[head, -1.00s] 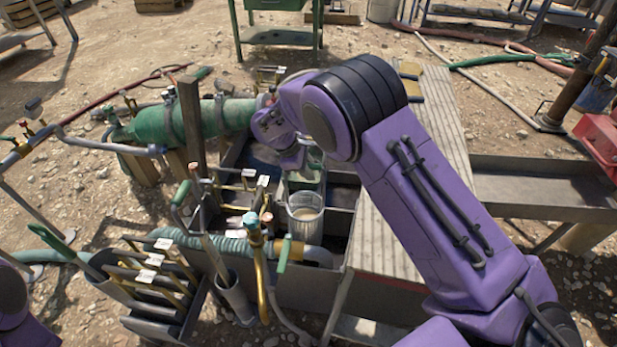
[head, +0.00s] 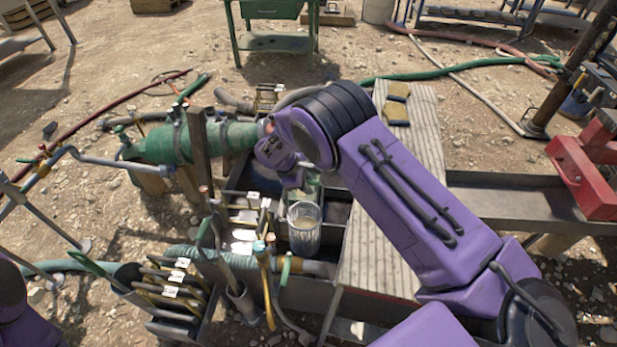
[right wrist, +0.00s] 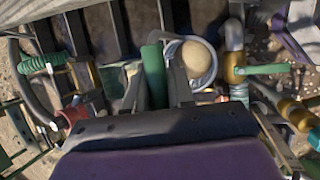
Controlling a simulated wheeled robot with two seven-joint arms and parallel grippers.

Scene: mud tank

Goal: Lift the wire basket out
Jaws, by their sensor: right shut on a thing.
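A see-through cylinder with a pale beige top (head: 304,232), probably the wire basket, stands upright in a compartment of the dark metal tank (head: 304,293). In the right wrist view a round beige thing (right wrist: 193,62) with a thin grey loop around it sits right of the fingers. My right gripper (right wrist: 155,88) is shut on a green bar-like grip (right wrist: 153,72). How the grip joins the basket is hidden. In the head view my right gripper (head: 293,180) is just behind the cylinder, mostly hidden by its own wrist. My left gripper is out of view.
A ridged board (head: 385,250) lies along the tank's right side, with a metal trough (head: 510,205) beyond it. A green gas cylinder (head: 180,143) lies behind left. Brass-and-grey pipes crowd the left, beside a rack of plates (head: 180,285). A red box (head: 585,175) is at right.

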